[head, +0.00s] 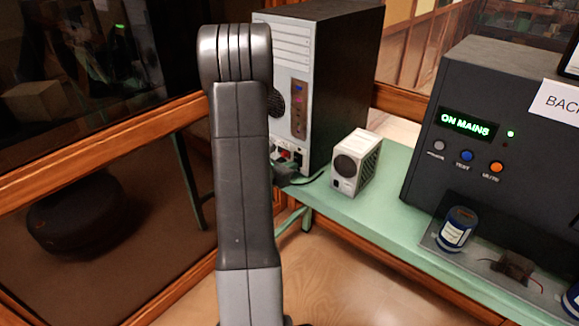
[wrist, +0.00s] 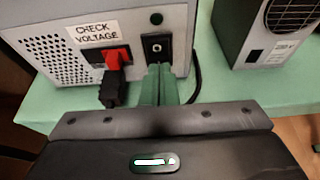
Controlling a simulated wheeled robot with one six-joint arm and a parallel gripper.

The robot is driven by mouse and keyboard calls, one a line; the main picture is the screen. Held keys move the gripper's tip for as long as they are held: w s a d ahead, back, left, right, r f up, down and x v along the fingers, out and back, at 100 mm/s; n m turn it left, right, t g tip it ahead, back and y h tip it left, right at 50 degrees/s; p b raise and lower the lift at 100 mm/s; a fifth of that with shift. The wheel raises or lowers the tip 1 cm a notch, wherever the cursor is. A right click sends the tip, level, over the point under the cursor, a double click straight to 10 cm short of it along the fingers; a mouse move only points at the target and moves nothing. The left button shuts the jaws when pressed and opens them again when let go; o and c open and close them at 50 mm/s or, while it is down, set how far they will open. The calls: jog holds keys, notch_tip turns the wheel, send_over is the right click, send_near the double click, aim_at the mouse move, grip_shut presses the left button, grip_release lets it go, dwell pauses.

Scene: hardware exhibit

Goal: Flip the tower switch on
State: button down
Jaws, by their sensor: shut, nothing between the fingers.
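The computer tower (head: 345,70) stands on the green bench with its back panel towards me. In the wrist view its lower back panel (wrist: 75,70) carries a small black rocker switch (wrist: 157,47) in a dark plate. A red piece (wrist: 118,57) and a plugged black power lead (wrist: 112,88) sit left of the switch, under a "CHECK VOLTAGE" label (wrist: 100,31). My gripper (wrist: 160,68) is shut and empty, its fingertips just below the switch. I cannot tell whether they touch the panel. In the head view my arm hides part of the tower, and the switch is not clear.
A small pale box unit (head: 357,165) stands right of the tower on the green bench (head: 385,205). Further right is a large dark cabinet (head: 465,100) reading "ON MAINS". A blue-labelled can (head: 457,229) stands before it. A black cable runs beside my fingers.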

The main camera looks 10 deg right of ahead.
jog(key=shift+f, duration=0.1)
jog(key=b, duration=0.2)
jog(key=shift+w+d+f+b, duration=0.1)
jog(key=shift+f+b, duration=0.2)
jog(key=shift+b, duration=0.05)
jog(key=shift+r+p, duration=0.35)
jog(key=shift+h, duration=0.3)
jog(key=shift+r+p, duration=0.3)
jog(key=shift+r, duration=0.55)
